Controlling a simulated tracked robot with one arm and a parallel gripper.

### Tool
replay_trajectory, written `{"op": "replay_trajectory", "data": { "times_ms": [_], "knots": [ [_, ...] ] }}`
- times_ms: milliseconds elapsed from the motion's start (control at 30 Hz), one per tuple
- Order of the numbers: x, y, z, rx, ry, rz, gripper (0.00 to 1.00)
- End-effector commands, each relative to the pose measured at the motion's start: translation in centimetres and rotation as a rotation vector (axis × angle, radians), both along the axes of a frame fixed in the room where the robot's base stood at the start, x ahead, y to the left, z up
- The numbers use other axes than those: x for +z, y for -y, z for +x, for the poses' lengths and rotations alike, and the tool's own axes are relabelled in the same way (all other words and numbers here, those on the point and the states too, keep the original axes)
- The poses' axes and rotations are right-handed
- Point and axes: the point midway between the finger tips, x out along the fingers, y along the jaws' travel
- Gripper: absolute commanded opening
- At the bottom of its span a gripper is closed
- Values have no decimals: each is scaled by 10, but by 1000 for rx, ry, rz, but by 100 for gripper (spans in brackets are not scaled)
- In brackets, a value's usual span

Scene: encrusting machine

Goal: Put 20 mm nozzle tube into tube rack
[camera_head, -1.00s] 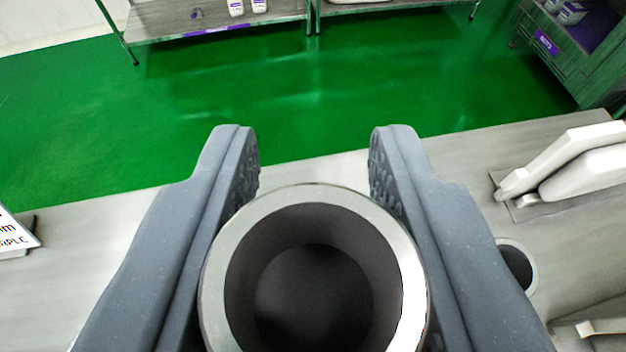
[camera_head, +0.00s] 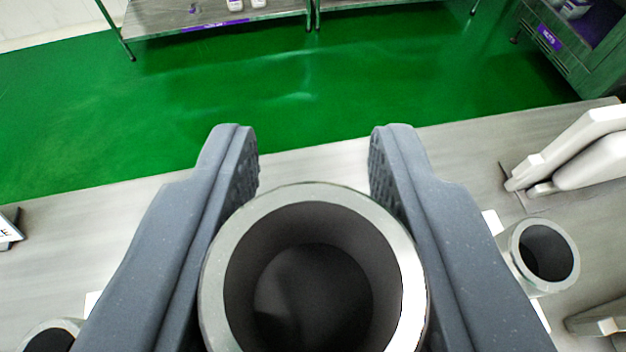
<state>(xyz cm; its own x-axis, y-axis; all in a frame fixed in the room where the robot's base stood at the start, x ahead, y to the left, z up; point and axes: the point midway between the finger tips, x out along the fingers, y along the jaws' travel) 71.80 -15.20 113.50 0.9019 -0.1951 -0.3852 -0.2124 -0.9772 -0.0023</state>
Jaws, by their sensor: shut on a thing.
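My gripper (camera_head: 313,150) is shut on a wide metal tube (camera_head: 222,262), held between its two grey fingers. I look down into the tube's open end; its inside is dark and narrows lower down. The tube is at the bottom middle of the view and its lower end is hidden. I cannot read its size. Another metal tube (camera_head: 568,254) stands right of the right finger, with white pieces beside it. Part of a further tube (camera_head: 50,325) shows at the bottom left. I cannot tell whether the white pieces belong to the tube rack.
A grey table (camera_head: 110,215) runs below and ahead. A white device (camera_head: 575,150) lies at the right, with a grey block (camera_head: 597,318) below it. A sign (camera_head: 8,232) is at the left edge. Beyond are green floor (camera_head: 300,95), a shelf (camera_head: 215,18) and a cabinet (camera_head: 570,50).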

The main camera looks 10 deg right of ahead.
Motion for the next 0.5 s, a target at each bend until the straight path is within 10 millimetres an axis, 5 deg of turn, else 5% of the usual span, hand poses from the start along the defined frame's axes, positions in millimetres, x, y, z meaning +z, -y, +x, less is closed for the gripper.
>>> {"op": "replay_trajectory", "data": {
  "times_ms": [500],
  "knots": [
    [-32, 0, 0, 1, 2, -1, 0]
  ]
}}
